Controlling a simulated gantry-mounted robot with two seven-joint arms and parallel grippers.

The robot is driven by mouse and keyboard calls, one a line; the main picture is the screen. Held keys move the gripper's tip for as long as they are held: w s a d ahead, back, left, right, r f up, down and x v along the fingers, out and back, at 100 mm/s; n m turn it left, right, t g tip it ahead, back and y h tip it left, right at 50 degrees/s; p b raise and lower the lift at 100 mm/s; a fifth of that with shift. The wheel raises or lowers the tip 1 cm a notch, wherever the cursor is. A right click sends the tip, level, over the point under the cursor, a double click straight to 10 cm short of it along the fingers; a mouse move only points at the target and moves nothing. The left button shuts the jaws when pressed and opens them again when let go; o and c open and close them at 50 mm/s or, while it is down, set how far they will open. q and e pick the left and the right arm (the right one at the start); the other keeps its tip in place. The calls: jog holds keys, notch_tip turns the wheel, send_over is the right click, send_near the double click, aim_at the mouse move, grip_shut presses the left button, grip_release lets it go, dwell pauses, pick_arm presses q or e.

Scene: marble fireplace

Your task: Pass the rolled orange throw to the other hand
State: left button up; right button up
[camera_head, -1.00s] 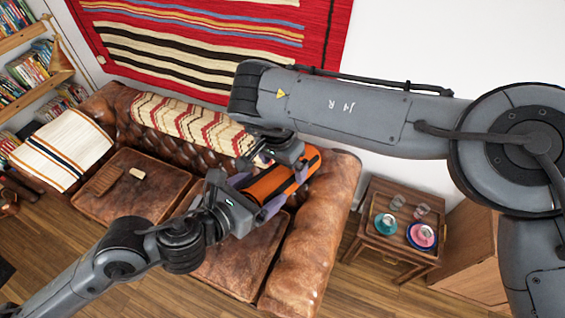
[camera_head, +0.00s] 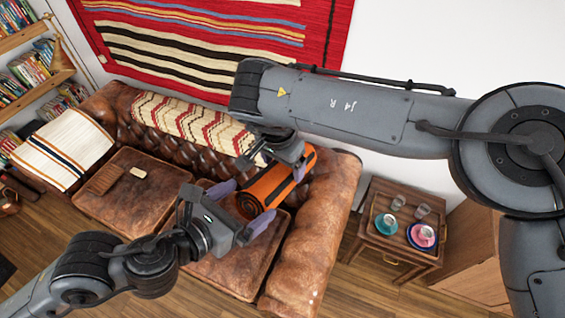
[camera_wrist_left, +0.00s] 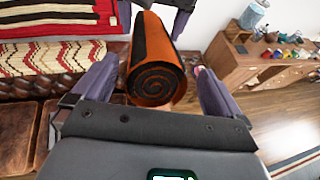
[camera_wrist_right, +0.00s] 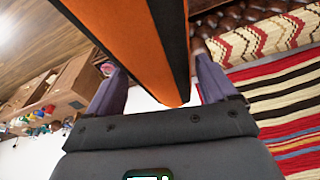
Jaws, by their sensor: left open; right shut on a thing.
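The rolled orange throw (camera_head: 268,190), orange with black stripes, is held above the right part of the leather sofa. My right gripper (camera_head: 282,160) is shut on its upper far end; in the right wrist view the throw (camera_wrist_right: 145,45) passes between the fingers. My left gripper (camera_head: 240,208) is open at the throw's lower near end. In the left wrist view the spiral end of the roll (camera_wrist_left: 157,82) lies between and beyond the two spread fingers, with gaps on both sides.
The brown leather sofa (camera_head: 140,195) lies below, with a patterned throw (camera_head: 185,122) on its back. A wooden side table (camera_head: 385,250) with plates and glasses stands to the right. A red striped textile (camera_head: 215,40) hangs on the wall behind.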

pick_arm(q)
jog(key=shift+v, duration=1.15)
jog(key=shift+a+f+n, duration=0.15)
jog(key=shift+f+n, duration=0.3)
jog(key=shift+n, duration=0.25)
jog(key=s+a+f+n+y, duration=0.2)
jog(key=a+f+n+y, duration=0.25)
jog(key=f+n, duration=0.6)
jog(key=s+a+f+n+y, duration=0.3)
jog(key=a+f+n, duration=0.2)
jog(key=n, duration=1.1)
jog(key=s+a+f+n+g, duration=0.2)
jog(key=s+f+n+g, duration=0.1)
jog(key=n, duration=0.4)
jog(key=s+a+f+n+g+y, duration=0.1)
jog(key=s+a+f+n+g, duration=0.1)
jog(key=s+f+n, duration=0.4)
jog(key=shift+s+a+f+n+g, duration=0.2)
jog(key=shift+s+f+n+g, duration=0.15)
jog(key=shift+s+n+g, duration=0.6)
jog(key=shift+s+m, duration=0.15)
jog(key=shift+m, duration=0.15)
